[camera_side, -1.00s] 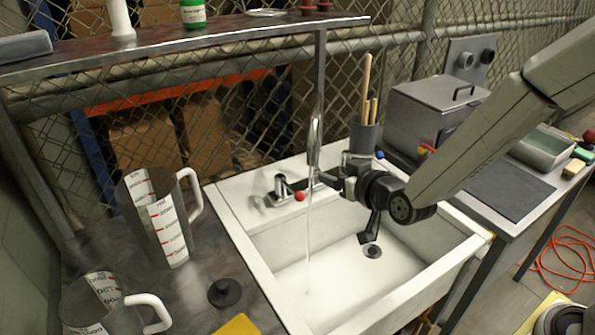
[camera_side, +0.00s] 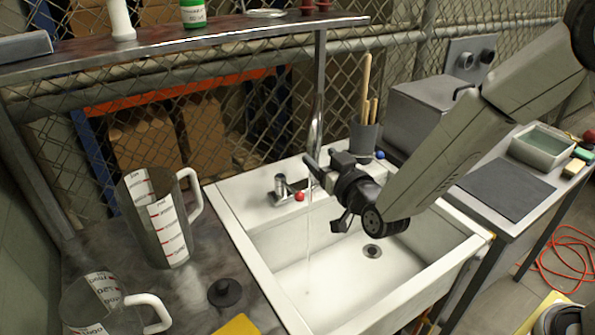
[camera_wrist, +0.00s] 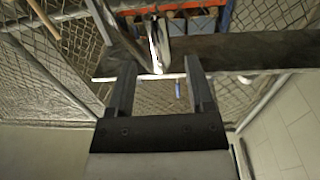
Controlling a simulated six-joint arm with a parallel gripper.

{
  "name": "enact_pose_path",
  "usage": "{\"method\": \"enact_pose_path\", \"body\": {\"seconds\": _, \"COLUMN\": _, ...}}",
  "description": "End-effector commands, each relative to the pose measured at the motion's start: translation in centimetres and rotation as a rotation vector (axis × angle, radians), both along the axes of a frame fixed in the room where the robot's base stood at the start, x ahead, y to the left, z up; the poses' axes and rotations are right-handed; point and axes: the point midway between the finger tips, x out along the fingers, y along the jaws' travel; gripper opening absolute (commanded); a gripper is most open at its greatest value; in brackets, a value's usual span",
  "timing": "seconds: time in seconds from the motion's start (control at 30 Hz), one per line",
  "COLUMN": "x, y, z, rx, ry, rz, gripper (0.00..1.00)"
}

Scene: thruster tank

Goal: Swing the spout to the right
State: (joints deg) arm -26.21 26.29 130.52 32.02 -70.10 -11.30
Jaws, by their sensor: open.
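The chrome spout (camera_side: 316,128) rises above the back of the white sink, and its outline partly merges with the metal post behind it. A thin stream of water (camera_side: 309,238) falls from it into the left part of the basin. In the wrist view the shiny spout (camera_wrist: 159,45) shows between and beyond my finger tips. My gripper (camera_side: 321,168) is open in front of the spout, with a finger on either side in the wrist view (camera_wrist: 160,68). I cannot tell whether a finger touches it. A red knob (camera_side: 299,197) and a blue knob (camera_side: 380,154) flank the tap.
The white sink (camera_side: 262,268) is open below my gripper. A grey pot with wooden sticks (camera_side: 364,138) stands behind right. A shelf (camera_side: 190,42) runs above, with a wire fence behind.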

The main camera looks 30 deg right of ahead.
Motion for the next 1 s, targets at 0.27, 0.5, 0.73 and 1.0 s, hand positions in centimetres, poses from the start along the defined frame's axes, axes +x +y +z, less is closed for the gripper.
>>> {"method": "enact_pose_path", "body": {"seconds": 0.27, "x": 3.2, "y": -0.3, "z": -0.1, "rx": 0.000, "ry": 0.002, "rz": -0.002, "gripper": 0.67}}
{"method": "enact_pose_path", "body": {"seconds": 0.5, "x": 5.4, "y": -0.4, "z": 0.0, "rx": 0.000, "ry": 0.001, "rz": 0.000, "gripper": 0.67}}
{"method": "enact_pose_path", "body": {"seconds": 0.73, "x": 6.2, "y": -0.5, "z": 0.0, "rx": -0.001, "ry": 0.003, "rz": 0.000, "gripper": 0.67}}
{"method": "enact_pose_path", "body": {"seconds": 1.0, "x": 6.2, "y": -0.4, "z": 0.0, "rx": -0.001, "ry": 0.003, "rz": 0.000, "gripper": 0.54}}
